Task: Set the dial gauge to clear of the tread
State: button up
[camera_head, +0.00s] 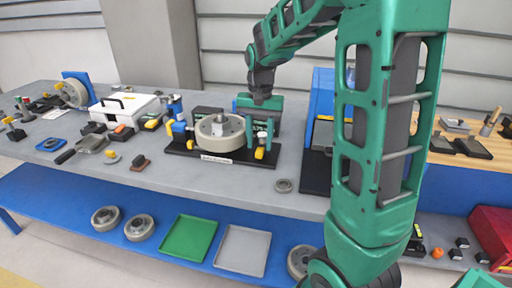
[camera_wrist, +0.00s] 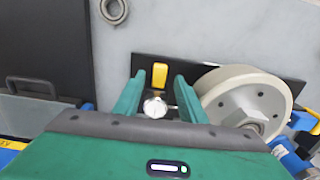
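The dial gauge (camera_wrist: 155,107) shows in the wrist view as a small round white face in a metal rim, between my gripper's two green fingers. My gripper (camera_wrist: 158,90) is open, with a finger on each side of the gauge and apparent gaps to both. A grey wheel (camera_wrist: 245,100) with its tread and hub lies just right of the gauge. In the head view my gripper (camera_head: 260,132) points down at the right side of the wheel (camera_head: 220,124) on its black fixture base (camera_head: 190,151). The gauge face is not clear there. Gauge contact with the tread is hidden.
A yellow handle (camera_wrist: 159,75) stands beyond the gauge on the fixture. A blue-framed machine with a black base (camera_head: 318,172) stands close on the right. A grey ring (camera_head: 284,185) lies on the bench in front. Tools and a white box (camera_head: 125,107) lie left.

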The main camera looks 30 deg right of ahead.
jog(key=shift+f, duration=1.2)
grip_shut()
jog(key=shift+s+d, duration=1.25)
grip_release()
jog(key=shift+r, duration=0.15)
notch_tip(320, 180, up, 11)
jog(key=shift+f, duration=0.2)
